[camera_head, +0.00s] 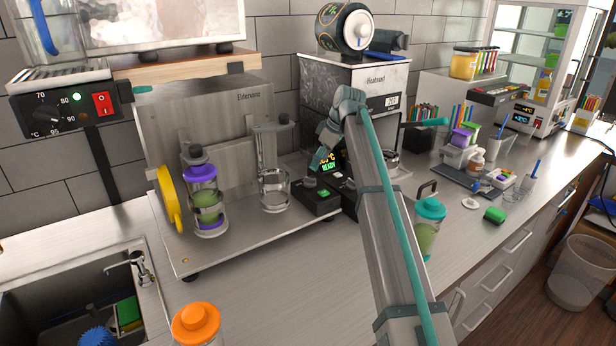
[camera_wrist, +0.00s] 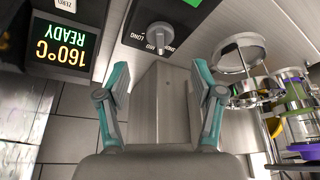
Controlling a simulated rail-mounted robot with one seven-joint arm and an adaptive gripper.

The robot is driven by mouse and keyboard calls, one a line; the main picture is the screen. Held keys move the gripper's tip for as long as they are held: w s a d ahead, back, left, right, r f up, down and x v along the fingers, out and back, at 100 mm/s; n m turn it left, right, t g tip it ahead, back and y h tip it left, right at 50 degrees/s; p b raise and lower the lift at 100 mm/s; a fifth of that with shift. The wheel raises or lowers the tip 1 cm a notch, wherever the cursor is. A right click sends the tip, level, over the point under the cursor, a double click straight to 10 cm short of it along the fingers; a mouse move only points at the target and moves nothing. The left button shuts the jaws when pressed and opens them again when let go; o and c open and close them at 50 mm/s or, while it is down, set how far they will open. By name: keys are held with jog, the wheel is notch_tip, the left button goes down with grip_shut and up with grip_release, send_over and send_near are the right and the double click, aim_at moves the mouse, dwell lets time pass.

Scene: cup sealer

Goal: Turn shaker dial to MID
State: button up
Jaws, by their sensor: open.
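In the wrist view, the shaker dial (camera_wrist: 160,37) is a grey knob on a dark control box with a green patch beside it. In the head view, my gripper (camera_head: 328,132) hangs above the dark control boxes, and the dial itself cannot be made out clearly.
A display (camera_wrist: 62,48) reading 160°C READY sits beside the dial box. A grey machine (camera_head: 318,85) stands behind. A teal-lidded cup (camera_head: 428,225) is right of my arm.

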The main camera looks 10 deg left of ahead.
aim_at(310, 179)
jog(key=p+x, duration=0.1)
jog(key=x, duration=0.7)
jog(key=shift+p, duration=0.35)
jog(key=c, duration=1.1)
jog(key=shift+s+m, duration=0.1)
jog(key=shift+m, duration=0.3)
jog(key=shift+s+m+t+h+b, duration=0.1)
jog(key=shift+m+t+h+b, duration=0.3)
jog(key=shift+m, duration=0.7)
jog(key=shift+a+r+m+t, duration=0.1)
jog(key=shift+m+t, duration=0.4)
jog(key=shift+m, duration=0.9)
jog(key=shift+h, duration=0.3)
